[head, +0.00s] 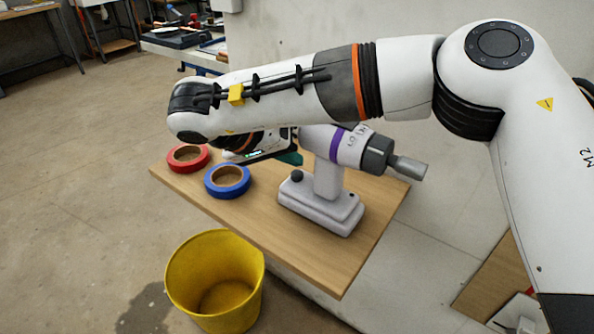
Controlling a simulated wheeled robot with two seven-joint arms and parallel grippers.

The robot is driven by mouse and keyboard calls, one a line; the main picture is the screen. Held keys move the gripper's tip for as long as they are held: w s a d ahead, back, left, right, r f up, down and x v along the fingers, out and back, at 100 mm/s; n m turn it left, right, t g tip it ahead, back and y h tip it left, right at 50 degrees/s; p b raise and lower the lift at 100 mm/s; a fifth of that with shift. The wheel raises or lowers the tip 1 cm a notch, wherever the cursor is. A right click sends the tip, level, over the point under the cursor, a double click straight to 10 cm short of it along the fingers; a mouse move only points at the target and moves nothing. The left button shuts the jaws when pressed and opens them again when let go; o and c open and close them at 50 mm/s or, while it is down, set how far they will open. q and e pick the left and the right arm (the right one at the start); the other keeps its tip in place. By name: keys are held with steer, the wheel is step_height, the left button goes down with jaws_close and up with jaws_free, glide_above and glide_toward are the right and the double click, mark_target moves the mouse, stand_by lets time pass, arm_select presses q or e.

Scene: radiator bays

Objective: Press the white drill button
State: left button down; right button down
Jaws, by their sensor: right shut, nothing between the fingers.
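A white drill (328,180) with a purple band and a grey chuck stands upright on its base on the wooden table. Its chuck points right. My right arm crosses above it from the right and hides the upper left part of the drill. My right gripper (291,158), with dark teal fingers, is shut and empty. It shows just left of the drill's body and handle; I cannot tell whether it touches the drill. I cannot make out the white button. My left gripper is not in view.
A red tape roll (187,157) and a blue tape roll (227,180) lie on the table (292,245) left of the drill. A yellow bucket (215,283) stands on the floor in front. The table's front right part is clear.

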steer(key=shift+f, duration=0.15)
steer(key=shift+f, duration=0.25)
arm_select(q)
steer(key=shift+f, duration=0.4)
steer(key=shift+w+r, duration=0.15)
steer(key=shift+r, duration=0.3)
arm_select(e)
steer(key=shift+f, duration=0.5)
stand_by(0.4)
